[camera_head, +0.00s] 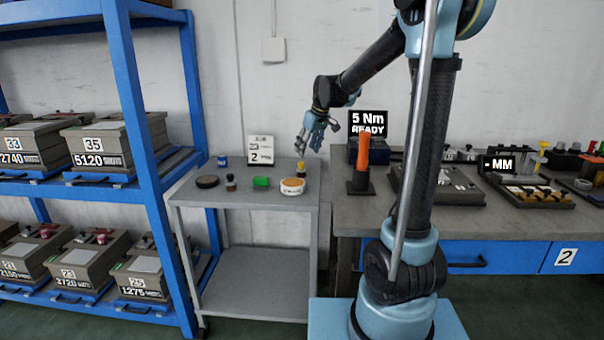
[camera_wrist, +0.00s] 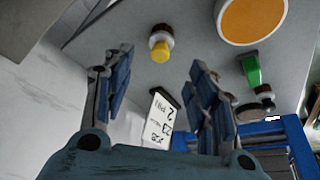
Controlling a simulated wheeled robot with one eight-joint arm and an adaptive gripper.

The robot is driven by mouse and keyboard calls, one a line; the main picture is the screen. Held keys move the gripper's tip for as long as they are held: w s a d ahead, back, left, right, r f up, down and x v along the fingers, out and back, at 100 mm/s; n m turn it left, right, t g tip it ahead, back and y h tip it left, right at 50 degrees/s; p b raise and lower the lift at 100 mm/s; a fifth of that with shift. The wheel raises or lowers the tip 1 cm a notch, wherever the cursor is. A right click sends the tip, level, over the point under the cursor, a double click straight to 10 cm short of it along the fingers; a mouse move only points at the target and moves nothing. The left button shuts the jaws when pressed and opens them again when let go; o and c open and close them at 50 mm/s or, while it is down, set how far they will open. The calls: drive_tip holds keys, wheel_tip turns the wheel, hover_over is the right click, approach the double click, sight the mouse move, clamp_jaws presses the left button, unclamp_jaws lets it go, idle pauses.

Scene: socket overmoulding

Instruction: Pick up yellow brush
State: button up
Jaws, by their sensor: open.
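The yellow brush (camera_head: 301,168) stands on the small grey cart top (camera_head: 240,198), behind the white round dish. In the wrist view the yellow brush (camera_wrist: 160,49) shows a yellow part and a dark brown part, and it lies between the lines of my two fingers, beyond their tips. My gripper (camera_head: 309,148) hangs above and slightly right of the brush in the head view, pointing down. My gripper (camera_wrist: 161,62) is open and empty, with its blue-padded fingers wide apart. A gap shows between fingers and brush.
The white dish with orange contents (camera_head: 292,187), green block (camera_head: 261,182), brown small item (camera_head: 231,183), dark disc (camera_head: 207,181) and blue jar (camera_head: 222,160) share the cart top. A sign card (camera_head: 257,151) stands at the back. A workbench (camera_head: 345,217) stands at the right.

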sight(302, 162)
drive_tip(key=shift+x, duration=5.15)
drive_tip(key=c, duration=1.1)
